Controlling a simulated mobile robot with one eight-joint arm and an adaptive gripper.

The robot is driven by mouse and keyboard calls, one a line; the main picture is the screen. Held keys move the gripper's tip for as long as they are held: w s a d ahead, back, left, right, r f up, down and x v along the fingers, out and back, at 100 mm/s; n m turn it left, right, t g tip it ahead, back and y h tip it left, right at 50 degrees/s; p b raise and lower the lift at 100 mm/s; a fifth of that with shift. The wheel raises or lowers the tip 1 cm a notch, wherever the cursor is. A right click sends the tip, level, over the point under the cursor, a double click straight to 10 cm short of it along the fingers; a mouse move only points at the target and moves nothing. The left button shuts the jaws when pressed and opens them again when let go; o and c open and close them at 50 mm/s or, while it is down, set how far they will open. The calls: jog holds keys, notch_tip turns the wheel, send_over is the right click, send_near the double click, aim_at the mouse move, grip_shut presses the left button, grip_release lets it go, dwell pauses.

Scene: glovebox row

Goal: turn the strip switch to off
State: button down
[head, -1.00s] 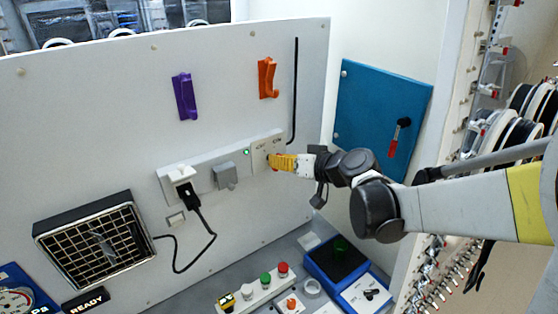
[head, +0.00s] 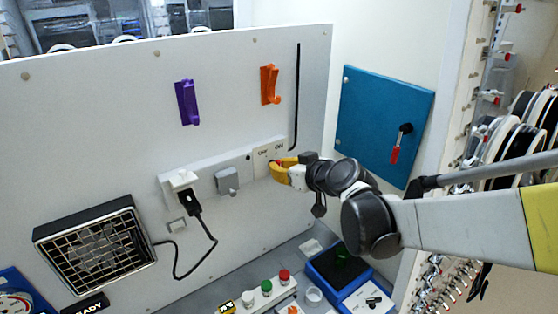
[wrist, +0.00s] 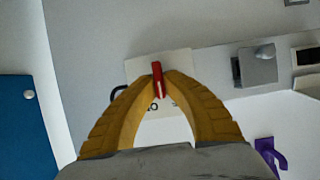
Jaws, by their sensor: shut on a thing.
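The strip switch is a small red lever (wrist: 157,78) on a pale plate (wrist: 137,72) at the right end of the white power strip (head: 204,176). In the wrist view my gripper (wrist: 158,76) has its yellow fingertips closed on both sides of the red lever. The plate carries ON and OFF style lettering, partly hidden by the fingers. The small indicator light (head: 248,157) on the strip looks dark.
A black plug (head: 190,199) and a grey block (head: 228,181) sit on the strip left of the switch. Purple (head: 187,103) and orange (head: 270,85) hooks are above. A caged fan (head: 95,246) is lower left; a blue panel (head: 375,115) is to the right.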

jog(key=c, duration=1.5)
grip_release()
jog(key=v, duration=1.2)
